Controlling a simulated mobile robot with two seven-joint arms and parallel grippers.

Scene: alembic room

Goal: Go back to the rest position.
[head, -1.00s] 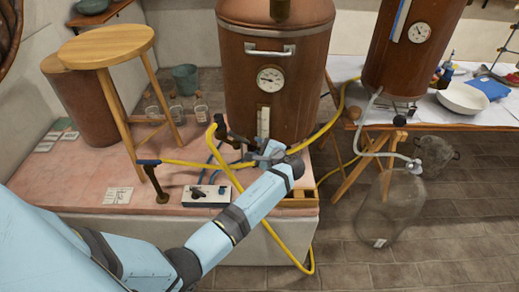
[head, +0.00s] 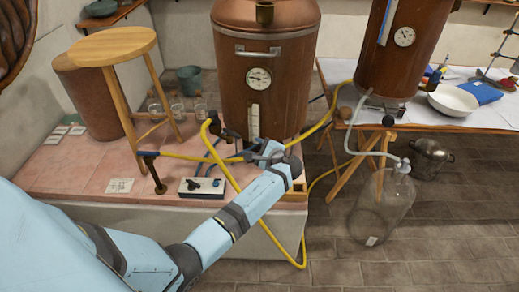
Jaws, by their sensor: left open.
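My left arm reaches in from the lower left. Its gripper (head: 262,152) is open at the front of the large copper boiler (head: 268,80), close to the yellow hose (head: 222,160) and a dark valve fitting. The fingertips are small and partly hidden by the wrist, and I see nothing held between them. I cannot tell whether the gripper touches the hose or fitting. My right gripper is out of view.
A wooden stool (head: 115,45) stands on the pink tiled platform (head: 70,178) beside a control box (head: 202,188). Right of the arm are a glass carboy (head: 381,210), a metal pot (head: 432,158) and a cloth-covered table (head: 425,115). Floor at lower right is clear.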

